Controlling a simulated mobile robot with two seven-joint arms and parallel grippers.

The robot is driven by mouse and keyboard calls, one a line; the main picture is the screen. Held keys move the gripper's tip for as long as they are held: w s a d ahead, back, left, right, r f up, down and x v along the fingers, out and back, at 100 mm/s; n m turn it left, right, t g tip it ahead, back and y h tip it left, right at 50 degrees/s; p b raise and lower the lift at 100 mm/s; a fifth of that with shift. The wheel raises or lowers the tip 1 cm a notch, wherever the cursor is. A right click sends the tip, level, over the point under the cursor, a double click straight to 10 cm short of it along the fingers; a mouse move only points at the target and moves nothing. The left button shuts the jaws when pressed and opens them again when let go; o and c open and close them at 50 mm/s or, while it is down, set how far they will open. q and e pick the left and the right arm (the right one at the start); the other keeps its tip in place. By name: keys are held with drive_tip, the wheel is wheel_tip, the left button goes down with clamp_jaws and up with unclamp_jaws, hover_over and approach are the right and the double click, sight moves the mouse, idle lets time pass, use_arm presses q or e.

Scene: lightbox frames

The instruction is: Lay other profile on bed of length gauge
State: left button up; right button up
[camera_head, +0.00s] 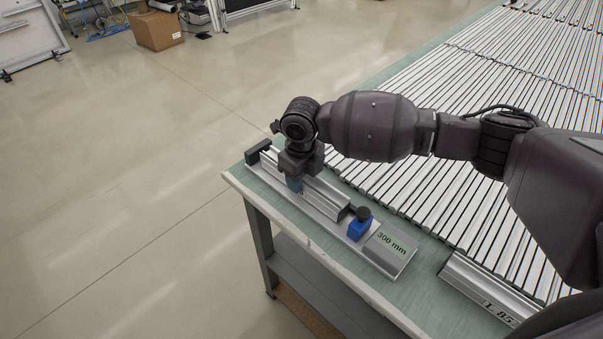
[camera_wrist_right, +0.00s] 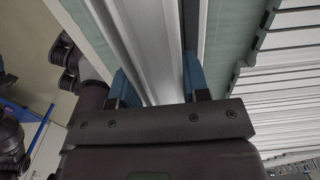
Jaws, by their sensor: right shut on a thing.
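My right gripper (camera_head: 294,184) points down over the length gauge and is shut on a silver aluminium profile (camera_head: 327,194). In the right wrist view the blue-padded fingers (camera_wrist_right: 157,82) stand on either side of the profile (camera_wrist_right: 146,40). The profile lies along the gauge bed (camera_head: 312,212), between the black end stop (camera_head: 258,151) and the blue slider with a black knob (camera_head: 360,226). I cannot tell whether it rests fully on the bed. The gauge display (camera_head: 391,242) reads 300 mm. The gripper hides part of the profile. My left gripper is out of view.
Another profile piece marked L 85 (camera_head: 488,290) lies at the lower right of the green-topped table (camera_head: 425,283). Rows of slatted silver strips (camera_head: 410,190) fill the area behind the gauge. A cardboard box (camera_head: 156,29) stands on the floor far back.

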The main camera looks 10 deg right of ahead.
idle(0.4)
drive_tip(key=o, duration=1.1)
wheel_tip(320, 180, up, 11)
drive_tip(key=shift+f+p, duration=0.1)
drive_tip(key=shift+p, duration=0.3)
drive_tip(key=shift+s, duration=0.1)
